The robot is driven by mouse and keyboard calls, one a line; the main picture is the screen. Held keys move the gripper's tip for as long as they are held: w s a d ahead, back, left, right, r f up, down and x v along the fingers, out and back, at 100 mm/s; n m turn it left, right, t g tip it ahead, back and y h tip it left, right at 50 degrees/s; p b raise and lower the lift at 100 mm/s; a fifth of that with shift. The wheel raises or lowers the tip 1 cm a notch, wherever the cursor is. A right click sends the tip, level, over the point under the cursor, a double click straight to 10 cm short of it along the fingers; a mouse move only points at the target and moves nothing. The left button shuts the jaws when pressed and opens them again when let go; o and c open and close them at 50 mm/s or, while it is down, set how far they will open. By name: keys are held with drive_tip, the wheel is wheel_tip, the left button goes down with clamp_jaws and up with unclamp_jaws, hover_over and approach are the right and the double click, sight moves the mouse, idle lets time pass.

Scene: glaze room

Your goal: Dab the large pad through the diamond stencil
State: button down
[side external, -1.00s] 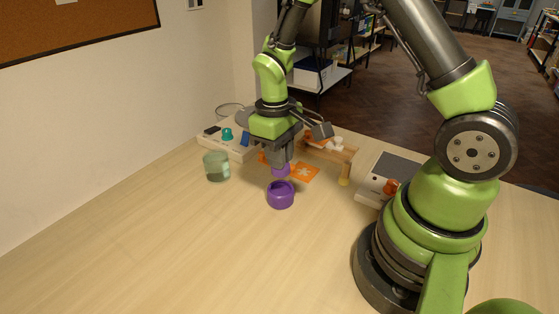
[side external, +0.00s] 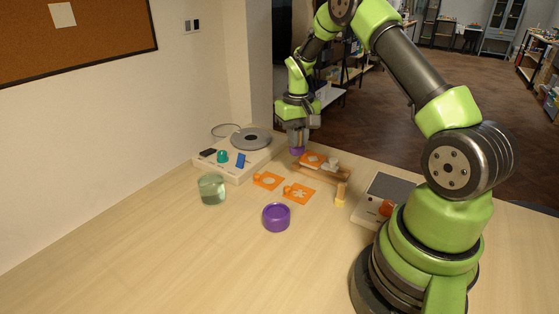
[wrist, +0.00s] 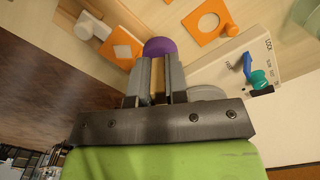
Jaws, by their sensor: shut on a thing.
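My gripper (side external: 298,138) is shut on the tan handle of a pad with a purple end (side external: 296,151). In the wrist view the handle (wrist: 158,80) is between the fingers and the purple end (wrist: 160,46) points away. The orange diamond stencil (wrist: 122,47) is beside the pad in the wrist view. In the side view an orange stencil (side external: 312,158) lies on a wooden board, just right of the pad; its opening is too small to make out. The pad appears above the work; its exact height is unclear.
Two orange stencils, one round-holed (side external: 268,181) and one flower-like (side external: 300,194), lie on the table. A purple cup (side external: 277,218), a glass jar (side external: 211,190) and a small handled pad (side external: 341,194) stand nearby. A wheel unit (side external: 226,166) is back left. The front table is clear.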

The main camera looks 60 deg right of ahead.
sight(313, 160)
drive_tip(key=d, duration=0.2)
drive_tip(key=d+m, duration=0.1)
drive_tip(key=d, duration=0.1)
drive_tip(key=s+d+m, duration=0.1)
drive_tip(key=d, duration=0.1)
drive_tip(key=shift+s+d, duration=0.1)
drive_tip(key=shift+d, duration=0.2)
drive_tip(key=shift+s+d+f+m, duration=0.1)
drive_tip(key=shift+d+m, duration=0.1)
drive_tip(key=shift+m, duration=0.1)
drive_tip(key=shift+f, duration=1.95)
drive_tip(key=shift+f, duration=0.6)
drive_tip(key=shift+r, duration=2.5)
